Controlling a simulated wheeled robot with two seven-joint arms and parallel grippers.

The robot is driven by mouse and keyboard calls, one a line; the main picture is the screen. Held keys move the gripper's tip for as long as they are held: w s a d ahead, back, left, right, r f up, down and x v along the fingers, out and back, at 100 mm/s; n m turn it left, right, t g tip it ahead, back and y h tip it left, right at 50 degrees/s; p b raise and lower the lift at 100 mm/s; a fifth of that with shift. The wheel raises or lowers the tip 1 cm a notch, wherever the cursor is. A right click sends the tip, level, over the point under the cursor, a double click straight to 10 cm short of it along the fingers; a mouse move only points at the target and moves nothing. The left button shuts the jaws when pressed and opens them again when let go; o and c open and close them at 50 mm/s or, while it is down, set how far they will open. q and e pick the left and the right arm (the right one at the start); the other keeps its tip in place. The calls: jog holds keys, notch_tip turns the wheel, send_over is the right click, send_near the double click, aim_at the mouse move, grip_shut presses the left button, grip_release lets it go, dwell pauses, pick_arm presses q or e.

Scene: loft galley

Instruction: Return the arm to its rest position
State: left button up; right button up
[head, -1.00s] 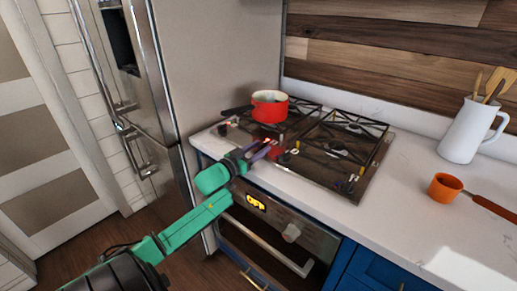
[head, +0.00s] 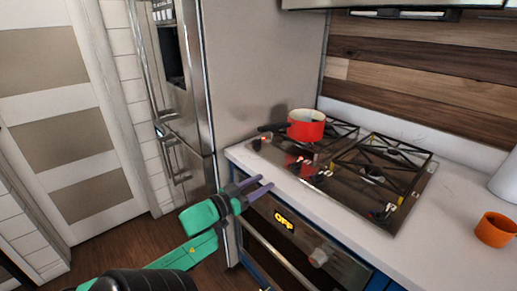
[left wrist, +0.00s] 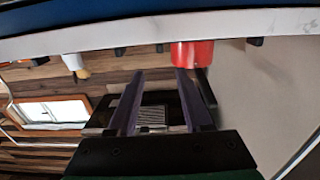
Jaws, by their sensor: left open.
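My left gripper (head: 262,188) is green with dark purple fingers. It is open and empty, held in front of the counter's front edge near the oven. In the left wrist view its two fingers (left wrist: 155,98) stand apart with nothing between them. My left arm reaches in from the bottom left of the head view. My right gripper is not in view.
A red pot (head: 306,127) sits on the gas cooktop (head: 340,190), and it also shows in the left wrist view (left wrist: 190,53). An orange cup (head: 494,230) stands on the white counter (head: 450,215). The oven (head: 295,245) reads OFF. A steel fridge (head: 262,70) stands left of the counter. Floor at left is clear.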

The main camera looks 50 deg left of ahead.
pick_arm(q)
jog(key=shift+s, duration=0.35)
jog(key=s+a+f+n+g+y, duration=0.15)
jog(key=s+f+g, duration=0.25)
jog(key=f, duration=1.1)
jog(key=s+a+f+n+g+y, duration=0.1)
jog(key=s+a+f+g+y, duration=0.2)
jog(key=f, duration=1.2)
jog(key=s+d+f+m+g+h, duration=0.1)
jog(key=s+d+f+g, duration=0.2)
jog(key=s+d+f, duration=0.45)
jog(key=s+d+f+m+g+h, duration=0.15)
jog(key=s+d+f, duration=0.3)
jog(key=f, duration=0.55)
jog(key=s+d+f+m+g+h, duration=0.2)
jog(key=s+d+f+g, duration=0.3)
jog(key=s+d+f, duration=0.3)
jog(key=s+d, duration=0.3)
jog(key=shift+m, duration=0.3)
jog(key=shift+g, duration=0.25)
